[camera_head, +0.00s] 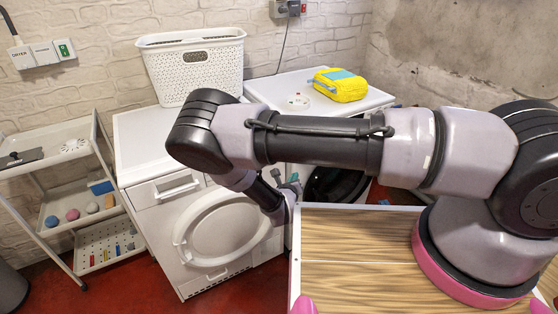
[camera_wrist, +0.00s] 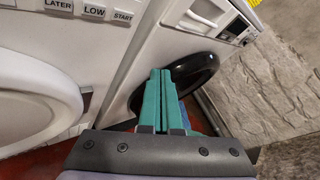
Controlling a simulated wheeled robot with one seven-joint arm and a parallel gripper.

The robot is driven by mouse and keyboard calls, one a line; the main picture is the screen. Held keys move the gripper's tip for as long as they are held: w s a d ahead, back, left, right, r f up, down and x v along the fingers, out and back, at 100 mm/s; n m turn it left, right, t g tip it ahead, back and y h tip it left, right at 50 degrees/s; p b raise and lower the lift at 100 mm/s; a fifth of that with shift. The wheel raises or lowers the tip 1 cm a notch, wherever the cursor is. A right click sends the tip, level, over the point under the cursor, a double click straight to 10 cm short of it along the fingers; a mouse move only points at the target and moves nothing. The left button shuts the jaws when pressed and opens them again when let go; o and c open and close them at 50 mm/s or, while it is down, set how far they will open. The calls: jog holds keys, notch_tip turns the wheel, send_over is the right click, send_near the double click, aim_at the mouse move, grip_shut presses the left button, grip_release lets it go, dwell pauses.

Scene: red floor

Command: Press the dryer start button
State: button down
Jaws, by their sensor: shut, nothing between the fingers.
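The start button (camera_wrist: 123,17), labelled START, is at the top left of the wrist view, on the front panel of a white machine with a white round door. That machine (camera_head: 215,235) stands at left centre in the head view, partly behind my arm. Its buttons cannot be made out there. My gripper, with teal fingers (camera_wrist: 160,73), is shut and empty. In the wrist view its tips lie to the right of and below the start button, apart from it, over the neighbouring machine's front. In the head view the gripper (camera_head: 283,178) is partly hidden by my arm.
LATER (camera_wrist: 58,5) and LOW (camera_wrist: 94,11) buttons sit beside START. A second white machine with a black round door (camera_head: 336,186) stands to the right. A white basket (camera_head: 195,85) and a yellow pack (camera_head: 341,86) rest on top. A shelf cart (camera_head: 70,190) stands left.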

dwell(0.3)
jog(key=w+a, duration=0.5)
jog(key=w, duration=0.2)
jog(key=shift+w, duration=0.15)
jog(key=shift+w+a, duration=0.1)
jog(key=shift+w, duration=0.05)
dwell(2.0)
jog(key=shift+w+a, duration=0.15)
jog(key=shift+w, duration=0.05)
jog(key=shift+w+a, duration=0.2)
jog(key=shift+w, duration=0.1)
dwell(0.7)
dwell(0.3)
jog(key=shift+s+d, duration=0.45)
jog(key=shift+s, duration=0.2)
jog(key=shift+s, duration=0.1)
jog(key=shift+s+d, duration=0.7)
jog(key=shift+s, duration=0.3)
jog(key=shift+s+d, duration=0.7)
jog(key=shift+s, duration=0.25)
